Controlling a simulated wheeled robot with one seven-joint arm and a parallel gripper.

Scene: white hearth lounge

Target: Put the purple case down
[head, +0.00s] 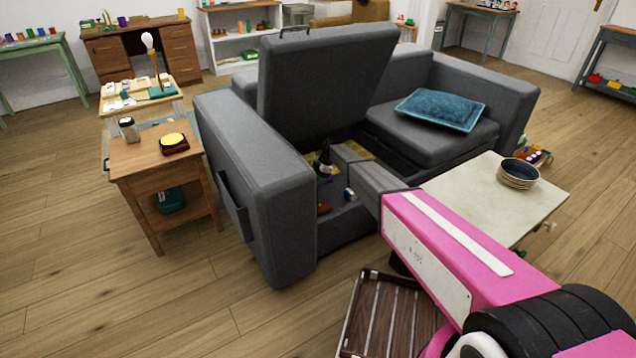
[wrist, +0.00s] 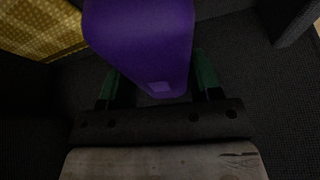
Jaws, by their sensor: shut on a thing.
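The purple case (wrist: 140,40) fills the top middle of the wrist view. My gripper (wrist: 158,84) is shut on it, with a green finger on each side. In the head view my arm reaches into the open storage space of the grey sofa (head: 258,165), whose seat lid (head: 325,80) stands raised. My arm hides the case and fingertips there. Dark grey lining (wrist: 245,60) lies below and around the case in the wrist view. I cannot tell whether the case touches it.
A yellow patterned cloth (wrist: 38,25) lies beside the case at the upper left. A dark bottle-like thing (head: 323,160) and small items stand in the storage space.

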